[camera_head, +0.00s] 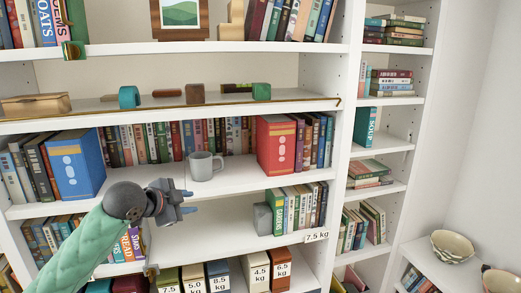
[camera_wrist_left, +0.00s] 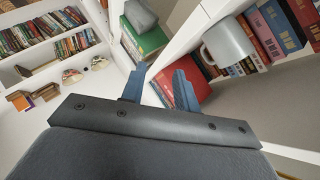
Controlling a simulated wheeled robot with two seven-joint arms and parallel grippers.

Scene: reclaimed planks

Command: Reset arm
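My left gripper (camera_head: 191,202) is at the bookcase, with its green arm coming in from the lower left. It points to the right, in front of and below the edge of the shelf that bears a grey mug (camera_head: 202,166). Its two blue fingers are apart and nothing is between them; the fingers also show in the left wrist view (camera_wrist_left: 161,75). The mug stands upright on its shelf, apart from the gripper. It also shows in the left wrist view (camera_wrist_left: 229,42). My right gripper and arm are not in view.
A blue box (camera_head: 75,165) and a red box (camera_head: 276,145) stand on the mug's shelf, with rows of books behind. A grey block (camera_head: 262,218) stands one shelf lower. Weight-marked boxes (camera_head: 219,276) stand below the gripper. Bowls (camera_head: 452,246) sit at the right.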

